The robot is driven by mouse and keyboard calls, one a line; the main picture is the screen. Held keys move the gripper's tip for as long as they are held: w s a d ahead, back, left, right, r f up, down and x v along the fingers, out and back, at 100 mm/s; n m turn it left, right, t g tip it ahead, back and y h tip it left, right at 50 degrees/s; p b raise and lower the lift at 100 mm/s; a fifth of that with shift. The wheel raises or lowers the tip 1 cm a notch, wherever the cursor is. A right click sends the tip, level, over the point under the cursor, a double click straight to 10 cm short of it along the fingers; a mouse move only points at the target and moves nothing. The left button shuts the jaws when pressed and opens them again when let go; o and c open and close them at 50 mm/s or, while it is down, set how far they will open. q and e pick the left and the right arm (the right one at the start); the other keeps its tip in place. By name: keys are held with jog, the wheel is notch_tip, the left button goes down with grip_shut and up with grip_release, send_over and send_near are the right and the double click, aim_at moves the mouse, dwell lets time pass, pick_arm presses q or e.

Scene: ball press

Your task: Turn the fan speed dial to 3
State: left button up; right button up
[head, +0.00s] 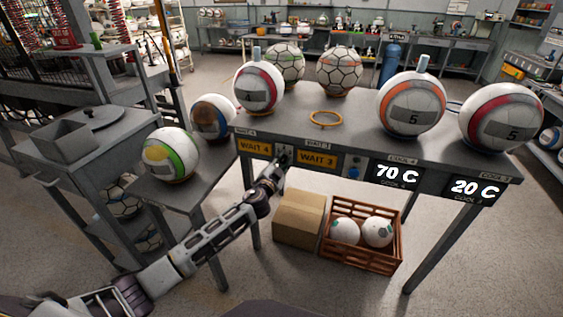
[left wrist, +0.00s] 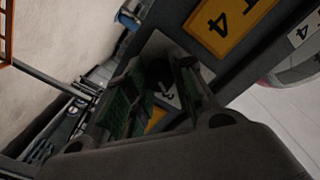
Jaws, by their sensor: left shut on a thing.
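The fan speed dial (left wrist: 160,74) is a dark knob on a pale plate, set in the table's front edge. The plate (head: 284,154) shows in the head view between two orange signs, "WAIT 4" (head: 255,149) and "WAIT 3" (head: 317,160). My left gripper (head: 277,168) reaches up to it from the lower left. In the left wrist view its fingers (left wrist: 162,80) are shut on the dial, one on each side. A digit 3 shows on the plate beside the knob. The fingers hide part of the plate, and the dial's pointer cannot be read. My right gripper is not in view.
The grey table (head: 330,137) carries several balls and a yellow ring (head: 326,118). Displays read "70 C" (head: 397,174) and "20 C" (head: 474,189). A cardboard box (head: 298,219) and a brown crate (head: 362,257) with two balls stand below. A lower side table (head: 188,188) is at left.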

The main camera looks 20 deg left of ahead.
pick_arm(q)
jog(key=m, duration=0.3)
jog(key=shift+p, duration=0.4)
jog(key=shift+m, duration=0.7)
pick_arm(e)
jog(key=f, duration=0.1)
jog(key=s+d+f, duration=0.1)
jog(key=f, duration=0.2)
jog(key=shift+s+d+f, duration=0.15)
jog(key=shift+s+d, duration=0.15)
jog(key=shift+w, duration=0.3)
pick_arm(q)
jog(key=o, duration=0.9)
jog(key=shift+o, duration=0.8)
jog(key=shift+s, duration=0.7)
jog(key=s, duration=1)
jog(key=shift+s+a, duration=0.25)
jog(key=shift+s, duration=0.05)
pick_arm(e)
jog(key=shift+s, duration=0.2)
